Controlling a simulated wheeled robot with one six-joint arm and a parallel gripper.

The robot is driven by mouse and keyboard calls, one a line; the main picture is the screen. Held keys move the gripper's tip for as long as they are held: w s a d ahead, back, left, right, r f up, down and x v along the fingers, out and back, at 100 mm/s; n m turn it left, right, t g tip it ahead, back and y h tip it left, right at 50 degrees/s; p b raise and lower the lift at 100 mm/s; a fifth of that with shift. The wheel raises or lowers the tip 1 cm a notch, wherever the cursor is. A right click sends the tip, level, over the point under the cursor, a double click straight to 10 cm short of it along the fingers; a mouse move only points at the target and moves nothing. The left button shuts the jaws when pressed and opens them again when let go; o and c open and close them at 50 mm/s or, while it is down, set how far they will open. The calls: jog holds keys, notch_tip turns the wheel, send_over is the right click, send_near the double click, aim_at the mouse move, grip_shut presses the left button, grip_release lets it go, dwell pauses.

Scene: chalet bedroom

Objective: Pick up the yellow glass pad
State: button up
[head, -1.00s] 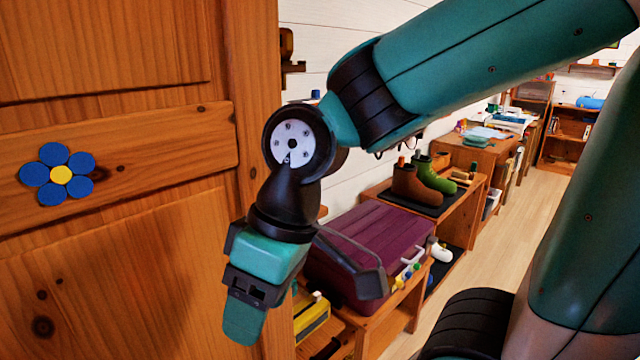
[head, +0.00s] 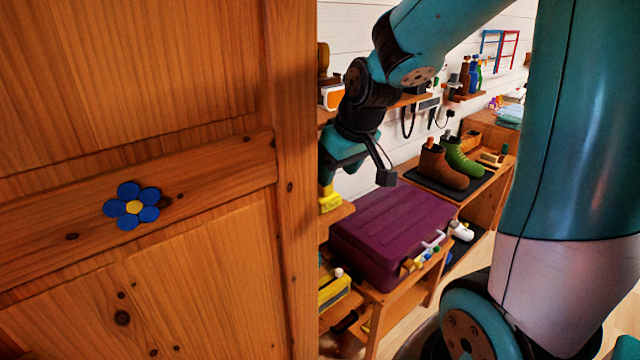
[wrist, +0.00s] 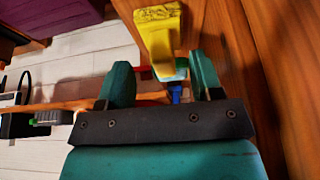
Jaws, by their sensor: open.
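A yellow object (wrist: 160,40), which looks like the yellow glass pad, shows in the wrist view just beyond my open fingers. It has a wide block end and a narrower end pointing toward the gap. In the head view a yellow piece (head: 330,198) shows just below my gripper (head: 332,178), at the edge of the wooden panel. My gripper (wrist: 160,80) is open, one finger to each side of the gap, and the yellow object does not appear gripped. Part of the gripper is hidden behind the panel in the head view.
The wooden panel (head: 220,160) with a blue flower stands close on the left. A purple case (head: 392,235) sits on a low shelf unit, with brown (head: 440,168) and green (head: 462,158) boots behind it. Small blue (wrist: 175,92) and red pieces lie near my fingers.

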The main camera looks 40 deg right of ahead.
aim_at(320, 188)
jog(key=shift+w+f+p, duration=0.1)
jog(key=shift+w+p, duration=0.4)
jog(key=shift+w, duration=1.05)
jog(key=x, duration=0.4)
jog(key=shift+w+f+p, duration=0.1)
jog(key=shift+f+p, duration=0.25)
jog(key=shift+f, duration=0.05)
jog(key=c, duration=0.5)
